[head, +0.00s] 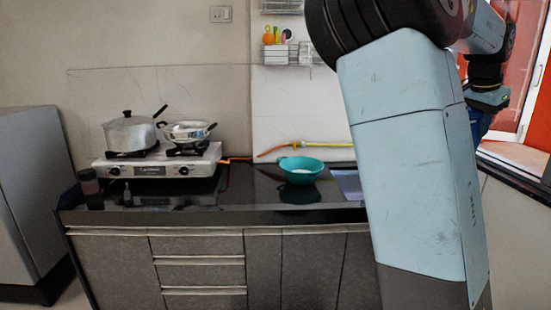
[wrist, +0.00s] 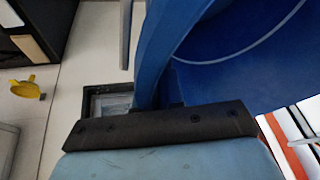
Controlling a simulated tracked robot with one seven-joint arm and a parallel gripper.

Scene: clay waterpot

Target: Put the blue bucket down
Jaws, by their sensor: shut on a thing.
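The blue bucket (wrist: 225,65) fills the upper right of the wrist view, with its curved rim and wall close to the camera. My gripper (wrist: 160,118) is shut on the bucket at its rim or handle; which of the two I cannot tell. In the head view a small dark blue part of the bucket (head: 478,124) shows under my gripper (head: 487,98) at the right. My own arm hides most of the bucket there, and its underside is not visible.
A black counter (head: 225,213) holds a stove (head: 150,170) with a pot (head: 129,133) and a pan (head: 187,131), and a teal basin (head: 300,170). A window ledge (head: 517,160) is at the right. The wrist view shows a yellow object (wrist: 27,88) on the pale floor.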

